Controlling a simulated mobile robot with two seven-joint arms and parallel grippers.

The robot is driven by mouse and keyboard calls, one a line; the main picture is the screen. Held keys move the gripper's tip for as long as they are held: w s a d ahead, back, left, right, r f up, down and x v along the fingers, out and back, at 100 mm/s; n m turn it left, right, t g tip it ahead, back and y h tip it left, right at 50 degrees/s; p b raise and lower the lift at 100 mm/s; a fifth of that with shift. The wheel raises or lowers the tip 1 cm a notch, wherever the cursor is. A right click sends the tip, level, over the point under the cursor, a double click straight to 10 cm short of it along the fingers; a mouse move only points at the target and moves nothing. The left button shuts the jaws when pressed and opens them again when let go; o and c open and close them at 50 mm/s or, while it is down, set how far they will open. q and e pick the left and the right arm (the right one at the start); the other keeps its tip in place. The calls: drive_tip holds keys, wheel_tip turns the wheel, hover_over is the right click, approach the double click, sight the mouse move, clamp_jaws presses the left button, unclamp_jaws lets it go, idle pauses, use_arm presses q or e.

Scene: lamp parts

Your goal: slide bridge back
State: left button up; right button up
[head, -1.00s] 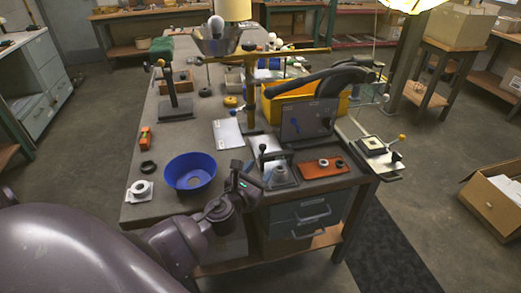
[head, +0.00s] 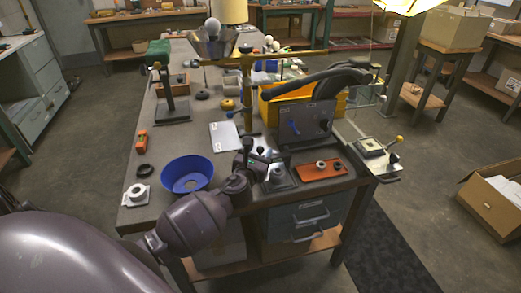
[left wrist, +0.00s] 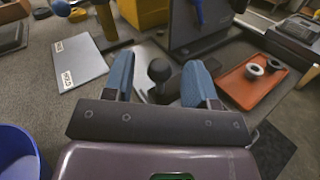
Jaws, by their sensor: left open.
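My left gripper (head: 250,150) is at the front edge of the workbench, beside a small metal fixture (head: 279,176). In the left wrist view my left gripper (left wrist: 158,76) has its two blue fingers spread apart, with a black ball knob (left wrist: 159,69) showing between them. The knob stands on a stem from the fixture's pale metal plate. I cannot tell whether either finger touches it. My gripper hides part of the fixture, and I cannot make out which part is the bridge. My right gripper is not in view.
An orange tray (head: 318,171) with two small rings lies right of the fixture. A dark upright panel (head: 305,125) stands behind it. A blue bowl (head: 187,174) is to the left, and a grey plate (head: 226,136) lies behind my gripper. A brass post (head: 247,95) rises nearby.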

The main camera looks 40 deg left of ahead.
use_arm(q)
drive_tip(key=shift+w+a, duration=0.2)
drive_tip(key=shift+w, duration=0.5)
clamp_jaws()
drive_tip(key=shift+w+a, duration=1.4)
drive_tip(key=shift+a, duration=0.25)
drive_tip(key=shift+a+r, duration=0.1)
drive_tip(key=shift+r, duration=0.05)
unclamp_jaws()
